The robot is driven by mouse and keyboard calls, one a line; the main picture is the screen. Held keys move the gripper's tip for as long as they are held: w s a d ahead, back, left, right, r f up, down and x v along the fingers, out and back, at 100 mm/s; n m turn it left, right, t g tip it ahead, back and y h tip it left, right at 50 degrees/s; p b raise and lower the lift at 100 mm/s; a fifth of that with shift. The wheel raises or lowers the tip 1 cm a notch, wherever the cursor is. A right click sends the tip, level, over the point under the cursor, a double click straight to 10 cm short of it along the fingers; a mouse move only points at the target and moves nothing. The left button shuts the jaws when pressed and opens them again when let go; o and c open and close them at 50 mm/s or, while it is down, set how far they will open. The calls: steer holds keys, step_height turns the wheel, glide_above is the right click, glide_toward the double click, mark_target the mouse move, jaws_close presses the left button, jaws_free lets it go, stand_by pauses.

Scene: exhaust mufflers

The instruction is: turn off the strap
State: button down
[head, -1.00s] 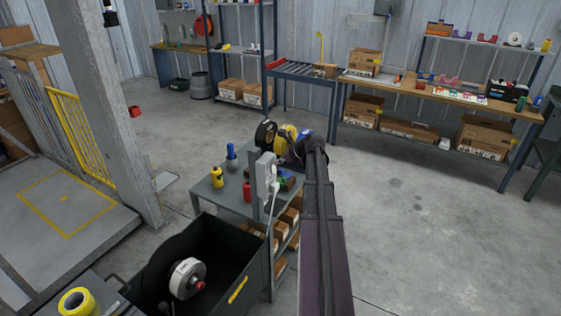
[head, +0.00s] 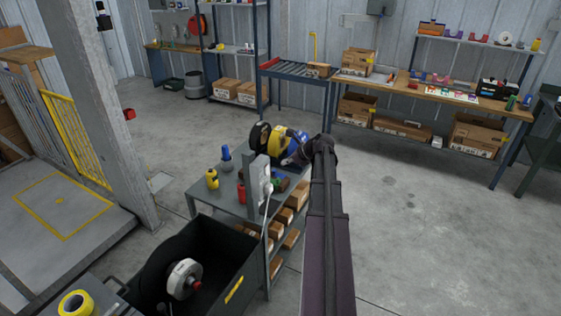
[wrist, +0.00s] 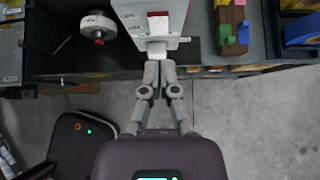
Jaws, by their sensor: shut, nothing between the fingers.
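The strap appears to be a white power strip (head: 263,177), mounted upright on a grey post at the side of the small cart, with a white cord hanging from its lower end. In the wrist view the strip (wrist: 133,16) is at top centre, with a reddish part (wrist: 158,24) that may be its switch. My gripper (wrist: 157,64) is shut and empty, its fingertips close to the strip's near end; I cannot tell whether they touch. In the head view my gripper (head: 294,158) is right of the strip, partly hidden by my wrist.
A black bin (head: 217,239) with a white reel (head: 184,279) stands in front. The floor to the right is clear.

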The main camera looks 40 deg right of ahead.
steer(key=r+p+v, duration=0.1)
steer(key=p+v, duration=0.3)
steer(key=v, duration=0.2)
steer(key=shift+w+r, duration=0.2)
steer(key=shift+w, duration=0.05)
steer(key=shift+a, duration=0.2)
stand_by(0.4)
steer(key=w+a+f+n+g+b, duration=0.1)
steer(key=a+f+n+g, duration=0.2)
steer(key=a+n, duration=0.75)
steer(key=w+a+f+n+g+b, duration=0.1)
steer(key=a+f+n+g, duration=0.3)
steer(key=a, duration=1.2)
steer(key=s+a+f+n+h, duration=0.1)
steer(key=s+a+n, duration=0.2)
steer(key=a+n, duration=0.2)
steer(key=s+a+f+n+g+h+b, duration=0.1)
steer(key=s+a+n, duration=0.2)
steer(key=a+n, duration=0.3)
steer(key=s+a+f+n+g+h+b, duration=0.1)
steer(key=s+a+f+n, duration=0.1)
steer(key=a+n, duration=0.4)
steer(key=s+a, duration=0.1)
steer(key=a, duration=0.3)
steer(key=shift+s+h, duration=0.3)
steer(key=shift+s, duration=0.1)
